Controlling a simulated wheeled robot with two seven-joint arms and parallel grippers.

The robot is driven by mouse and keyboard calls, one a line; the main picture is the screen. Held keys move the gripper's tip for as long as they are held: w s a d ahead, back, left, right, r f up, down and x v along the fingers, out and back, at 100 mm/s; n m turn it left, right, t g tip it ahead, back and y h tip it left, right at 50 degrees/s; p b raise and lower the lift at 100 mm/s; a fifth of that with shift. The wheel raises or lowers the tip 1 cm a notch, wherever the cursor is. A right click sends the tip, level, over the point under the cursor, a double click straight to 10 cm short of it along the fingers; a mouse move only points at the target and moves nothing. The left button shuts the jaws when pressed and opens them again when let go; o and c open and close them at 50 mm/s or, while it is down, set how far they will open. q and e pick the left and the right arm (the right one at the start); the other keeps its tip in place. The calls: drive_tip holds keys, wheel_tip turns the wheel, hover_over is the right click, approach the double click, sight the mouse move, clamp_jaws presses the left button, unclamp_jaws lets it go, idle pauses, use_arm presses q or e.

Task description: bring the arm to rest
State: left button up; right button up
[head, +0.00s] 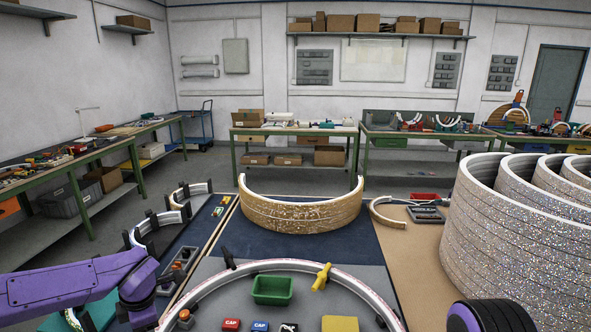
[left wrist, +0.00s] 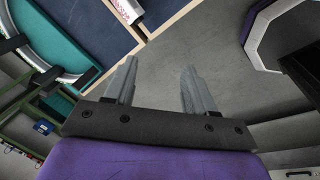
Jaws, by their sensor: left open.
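My left arm (head: 60,288), purple, comes in from the left in the head view and bends down at its elbow near the lower left. Its gripper is not clearly seen there. In the left wrist view my left gripper (left wrist: 157,72) has its two grey fingers apart, with nothing between them and only grey floor beyond. My right gripper is not in view; a purple and black rounded part (head: 490,316) shows at the bottom right of the head view and seems to be mine.
A curved white-edged arc (head: 290,266) with a green bin (head: 272,290) and yellow clamp (head: 321,277) lies in front. A gold glitter arc (head: 300,215) stands behind it. Large glitter rings (head: 500,240) stand at right. Benches (head: 290,131) line the walls; grey floor lies between.

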use_arm(q)
drive_tip(key=s+d+f+m+t+y+b, duration=0.1)
drive_tip(key=s+d+f+m+t, duration=0.15)
drive_tip(key=s+f+m, duration=0.55)
drive_tip(key=s+d+f+m+t+y+b, duration=0.1)
drive_tip(key=s+d+f+m+t+y, duration=0.2)
drive_tip(key=f, duration=0.8)
drive_tip(key=s+a+f+m+g+h, duration=0.1)
drive_tip(key=s+f+m+g, duration=0.1)
drive_tip(key=s, duration=0.8)
drive_tip(key=s+f+m+g+h+b, duration=0.1)
drive_tip(key=s+f+m, duration=0.4)
drive_tip(key=s, duration=0.6)
drive_tip(key=shift+a+f+g+h, duration=0.4)
drive_tip(key=shift+f+g, duration=0.05)
drive_tip(key=shift+f, duration=0.25)
